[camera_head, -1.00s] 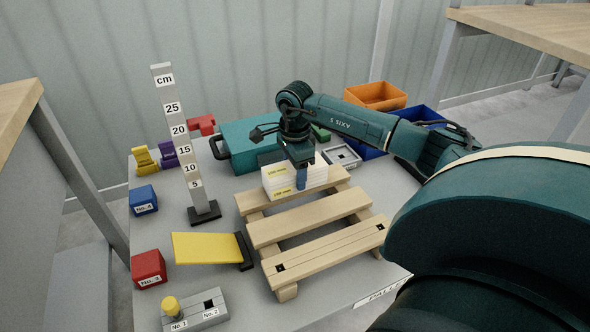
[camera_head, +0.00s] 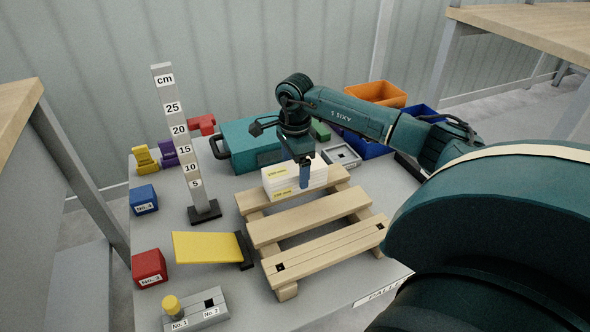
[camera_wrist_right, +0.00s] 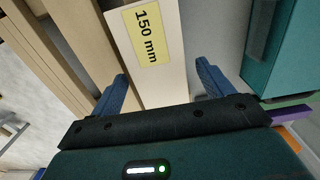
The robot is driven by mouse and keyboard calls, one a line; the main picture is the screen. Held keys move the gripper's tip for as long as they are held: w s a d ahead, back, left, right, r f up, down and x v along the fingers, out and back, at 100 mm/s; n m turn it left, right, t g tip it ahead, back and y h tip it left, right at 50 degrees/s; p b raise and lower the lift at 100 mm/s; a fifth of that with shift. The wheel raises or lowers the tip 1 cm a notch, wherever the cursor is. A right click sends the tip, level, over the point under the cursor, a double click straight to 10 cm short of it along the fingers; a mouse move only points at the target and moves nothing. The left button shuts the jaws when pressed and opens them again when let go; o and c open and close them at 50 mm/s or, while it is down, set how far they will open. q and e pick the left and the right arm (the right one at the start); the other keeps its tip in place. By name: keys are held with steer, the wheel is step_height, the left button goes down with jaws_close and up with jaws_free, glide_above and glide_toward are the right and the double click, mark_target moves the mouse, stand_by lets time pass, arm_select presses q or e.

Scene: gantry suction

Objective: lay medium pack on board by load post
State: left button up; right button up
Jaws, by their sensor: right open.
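White packs with yellow labels (camera_head: 282,183) lie stacked on the far board of the wooden pallet (camera_head: 305,222). In the right wrist view, the pack in front of my fingers (camera_wrist_right: 150,55) is labelled "150 mm". The head view labels are too small to read surely. My right gripper (camera_head: 305,176) is open at the right part of the stack; one blue finger shows in front of it. In the wrist view, the fingers (camera_wrist_right: 160,90) stand on either side of the pack, with gaps. I cannot tell which board or post the task names. My left gripper is not in view.
A "cm" scale post (camera_head: 178,135) stands left of the pallet, with a tilted yellow plate (camera_head: 207,247) below it. A teal case (camera_head: 250,142) stands behind the stack. Red (camera_head: 149,268) and blue (camera_head: 144,200) blocks line the left edge. The pallet's nearer boards are bare.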

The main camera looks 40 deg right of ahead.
mark_target(295, 167)
arm_select(q)
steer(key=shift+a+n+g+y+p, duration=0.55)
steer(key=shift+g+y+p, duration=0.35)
steer(key=shift+p, duration=0.35)
arm_select(e)
step_height(295, 167, up, 11)
steer(key=shift+r, duration=0.15)
